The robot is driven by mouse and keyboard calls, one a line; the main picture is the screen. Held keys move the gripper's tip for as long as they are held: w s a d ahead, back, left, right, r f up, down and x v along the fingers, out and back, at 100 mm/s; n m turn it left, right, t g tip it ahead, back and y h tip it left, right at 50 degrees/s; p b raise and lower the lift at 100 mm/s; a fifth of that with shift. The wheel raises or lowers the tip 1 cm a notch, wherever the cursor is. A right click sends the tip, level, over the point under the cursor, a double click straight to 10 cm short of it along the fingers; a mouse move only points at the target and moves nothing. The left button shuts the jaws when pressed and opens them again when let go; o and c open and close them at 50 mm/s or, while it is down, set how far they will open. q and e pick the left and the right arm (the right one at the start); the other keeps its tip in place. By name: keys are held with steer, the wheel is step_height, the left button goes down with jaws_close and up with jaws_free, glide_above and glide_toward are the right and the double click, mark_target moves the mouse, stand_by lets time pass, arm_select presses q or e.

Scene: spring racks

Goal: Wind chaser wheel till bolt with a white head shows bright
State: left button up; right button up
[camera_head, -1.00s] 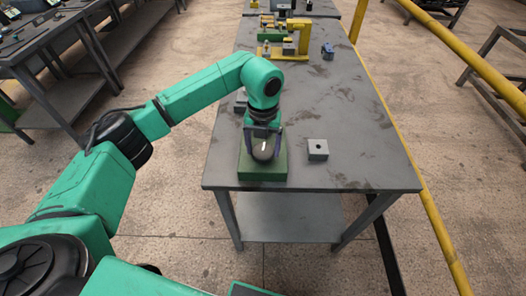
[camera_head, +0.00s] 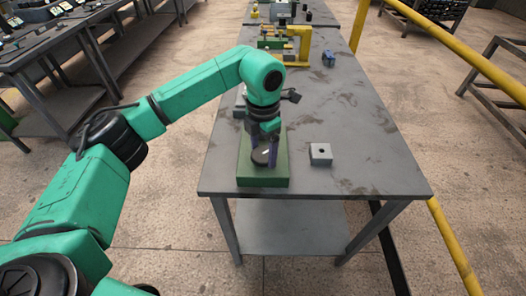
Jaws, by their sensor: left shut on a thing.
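My left gripper (camera_head: 264,152) points down at the green block (camera_head: 262,179) at the near left corner of the table. It is shut on a dark round wheel (camera_head: 262,157) that sits on the block, with a finger on each side. A small pale mark shows on the wheel's face. The gripper and arm cover much of the wheel and the back of the block. I cannot make out a bolt with a white head. My right gripper is not in view.
A grey block with a dark hole (camera_head: 320,154) stands right of the green block on the grey table (camera_head: 365,150). A yellow frame (camera_head: 300,45) and a small blue object (camera_head: 328,59) stand farther back. The table's right side is clear. A yellow rail (camera_head: 490,68) runs at the right.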

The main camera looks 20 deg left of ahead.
arm_select(q)
steer(key=shift+w+r+m, duration=0.1)
steer(key=shift+r+m, duration=0.1)
steer(key=shift+m, duration=0.1)
steer(key=o, duration=1.2)
steer(key=shift+f, duration=0.1)
step_height(320, 180, up, 8)
steer(key=shift+r+b, duration=0.25)
steer(key=shift+b, duration=0.45)
step_height(320, 180, up, 6)
steer(key=p, duration=0.1)
glide_above(264, 153)
steer(key=shift+a+r, duration=0.1)
